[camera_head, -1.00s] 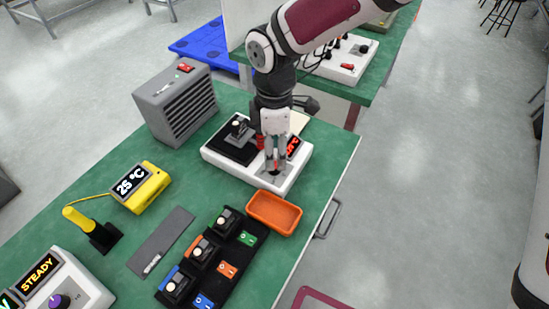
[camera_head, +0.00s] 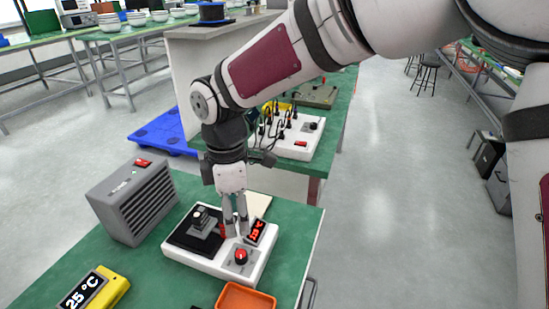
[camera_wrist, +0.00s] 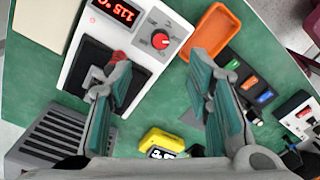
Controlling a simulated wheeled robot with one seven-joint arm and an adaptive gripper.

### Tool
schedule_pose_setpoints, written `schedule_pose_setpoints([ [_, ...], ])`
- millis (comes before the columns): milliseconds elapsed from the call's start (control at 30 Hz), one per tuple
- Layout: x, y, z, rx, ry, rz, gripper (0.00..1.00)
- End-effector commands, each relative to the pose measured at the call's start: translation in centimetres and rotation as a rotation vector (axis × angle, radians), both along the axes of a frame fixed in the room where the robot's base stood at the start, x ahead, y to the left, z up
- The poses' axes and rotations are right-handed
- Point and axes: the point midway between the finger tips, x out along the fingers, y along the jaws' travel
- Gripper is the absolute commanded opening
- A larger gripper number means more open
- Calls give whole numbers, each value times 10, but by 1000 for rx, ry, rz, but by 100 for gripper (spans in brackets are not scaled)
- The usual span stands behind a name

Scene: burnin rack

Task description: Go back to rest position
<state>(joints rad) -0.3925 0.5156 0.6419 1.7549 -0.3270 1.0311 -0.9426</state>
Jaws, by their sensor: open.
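My gripper (camera_head: 235,228) is open and empty, pointing down above the white hot plate unit (camera_head: 208,263). In the wrist view its two fingers (camera_wrist: 163,72) are spread wide with nothing between them. The unit has a red knob (camera_head: 240,256), which also shows in the wrist view (camera_wrist: 160,41), clear of the fingers. Its red-lit display reads 115 °C in the wrist view (camera_wrist: 118,9). A grey part with a round light top (camera_head: 199,217) sits on the unit's black plate; in the wrist view a finger partly hides it.
A grey vented box (camera_head: 133,200) stands left of the unit. An orange tray (camera_head: 245,298) and a yellow thermometer (camera_head: 97,290) are nearer. Another bench with a white panel (camera_head: 300,138) stands behind.

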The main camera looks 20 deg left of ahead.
Motion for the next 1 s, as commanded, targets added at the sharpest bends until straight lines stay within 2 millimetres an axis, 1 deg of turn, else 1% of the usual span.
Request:
schedule_pose_setpoints([
  [67,1,-2,1,-1,-3,-6,46],
  [167,4,-14,10,-9,-21,-50,46],
  [267,10,-43,30,-24,-63,-163,46],
  [333,14,-73,49,-34,-101,-276,46],
  [433,15,-119,76,-42,-154,-465,46],
  [467,14,-132,84,-42,-170,-523,46],
  [500,12,-150,94,-41,-187,-600,46],
  [567,7,-177,108,-36,-216,-717,46],
  [600,3,-194,117,-30,-232,-797,46],
  [667,-5,-220,129,-18,-254,-915,46],
  [700,-12,-236,136,-6,-268,-995,46],
  [767,-23,-259,147,14,-286,-1115,46],
  [800,-32,-274,153,30,-297,-1194,46],
  [867,-45,-295,161,58,-310,-1315,46],
  [900,-55,-308,165,78,-316,-1394,46],
  [1000,-82,-337,173,139,-324,-1593,46],
])
